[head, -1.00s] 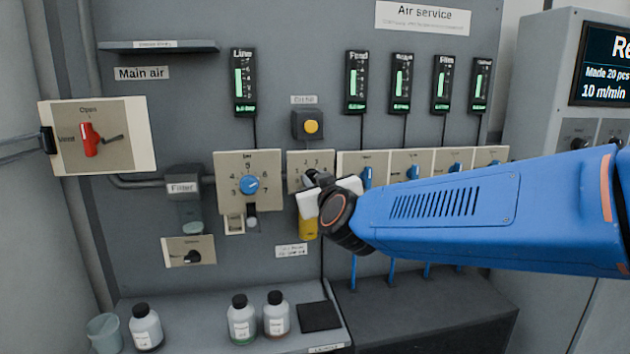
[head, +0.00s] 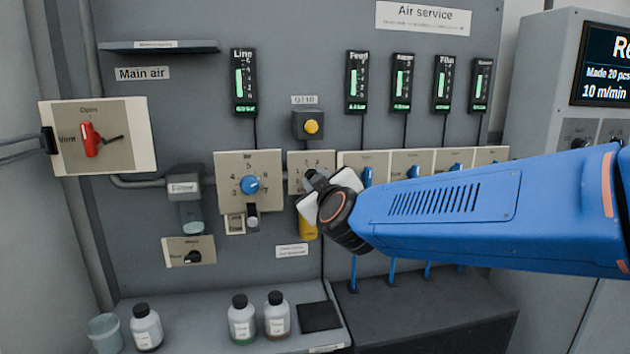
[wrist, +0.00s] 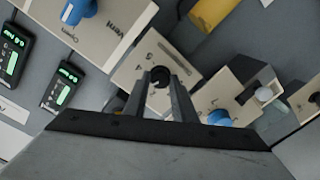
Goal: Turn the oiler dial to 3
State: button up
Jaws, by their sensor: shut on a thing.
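The oiler dial is a small black knob (wrist: 158,76) on a beige plate (head: 297,168) with numbers, left of the blue-knob panels. In the wrist view the knob sits between the two fingertips of my gripper (wrist: 159,80), which is shut on it. In the head view my gripper (head: 317,180) and wrist cover most of the knob and the plate's lower part. The number that the knob points to cannot be read. A yellow bowl or cup (head: 308,228) hangs just below the plate.
A blue dial (head: 249,184) on a larger beige plate is close on the left. Several panels with blue knobs (head: 412,172) are close on the right. Bottles (head: 242,322) stand on the shelf below.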

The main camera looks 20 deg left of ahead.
jog(key=o, duration=1)
jog(key=shift+o, duration=0.2)
jog(key=v, duration=1.7)
jog(key=shift+d, duration=0.25)
jog(key=shift+s, duration=0.1)
jog(key=d+f+m+g+h, duration=0.1)
jog(key=d+f+g, duration=0.1)
jog(key=d+f, duration=0.35)
jog(key=d+f+m+g+h, duration=0.1)
jog(key=d+f+m, duration=0.1)
jog(key=d, duration=0.7)
jog(key=d+f+m+g, duration=0.15)
jog(key=d+f, duration=0.25)
jog(key=d, duration=0.4)
jog(key=s+d+f+m+g+h, duration=0.2)
jog(key=s+d+f, duration=0.5)
jog(key=d, duration=0.4)
jog(key=s+d+f+m+g+h, duration=0.3)
jog(key=s+d+f+m+h, duration=0.2)
jog(key=d, duration=0.7)
jog(key=s+f+m, duration=0.2)
jog(key=s, duration=0.1)
jog(key=shift+s+h, duration=0.15)
jog(key=shift+h, duration=0.15)
